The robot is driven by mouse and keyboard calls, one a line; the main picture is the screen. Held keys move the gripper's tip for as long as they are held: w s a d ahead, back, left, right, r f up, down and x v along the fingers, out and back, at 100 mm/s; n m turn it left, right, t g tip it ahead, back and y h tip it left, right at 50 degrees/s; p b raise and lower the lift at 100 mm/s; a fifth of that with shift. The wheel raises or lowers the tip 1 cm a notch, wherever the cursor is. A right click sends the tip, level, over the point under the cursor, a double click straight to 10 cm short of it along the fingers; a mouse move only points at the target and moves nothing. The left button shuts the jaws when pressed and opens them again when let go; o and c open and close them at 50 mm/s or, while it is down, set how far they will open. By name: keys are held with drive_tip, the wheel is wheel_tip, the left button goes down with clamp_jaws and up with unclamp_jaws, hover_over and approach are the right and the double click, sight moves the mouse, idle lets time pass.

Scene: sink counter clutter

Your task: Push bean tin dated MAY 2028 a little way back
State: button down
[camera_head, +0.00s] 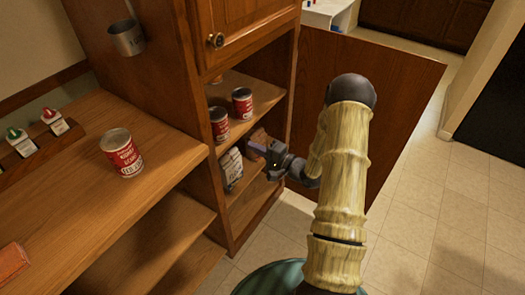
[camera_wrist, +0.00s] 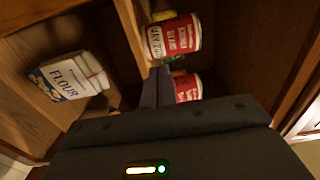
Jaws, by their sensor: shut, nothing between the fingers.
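Two red-and-white bean tins stand on a cabinet shelf in the head view, a nearer one (camera_head: 219,124) and one farther right (camera_head: 242,103). In the wrist view, one tin (camera_wrist: 173,38) has a white band with print that seems to read MAY 202-something; its last digit is unclear. A second tin (camera_wrist: 188,88) is partly hidden behind my fingers and hand, its date not visible. I cannot tell which tin is which between views. My gripper (camera_head: 262,150) is at the cabinet opening, shut and empty. Its fingertips (camera_wrist: 157,75) appear close to the tins; contact is unclear.
A flour bag (camera_head: 231,168) stands on the shelf below; it also shows in the wrist view (camera_wrist: 70,78). Another red tin (camera_head: 122,152) stands on the left counter (camera_head: 70,200). The open cabinet door (camera_head: 385,95) is right of the opening, behind my arm.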

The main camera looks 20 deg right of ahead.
sight(227, 134)
drive_tip(key=x, duration=0.9)
drive_tip(key=shift+x, duration=1.85)
drive_tip(key=shift+s+d, duration=0.1)
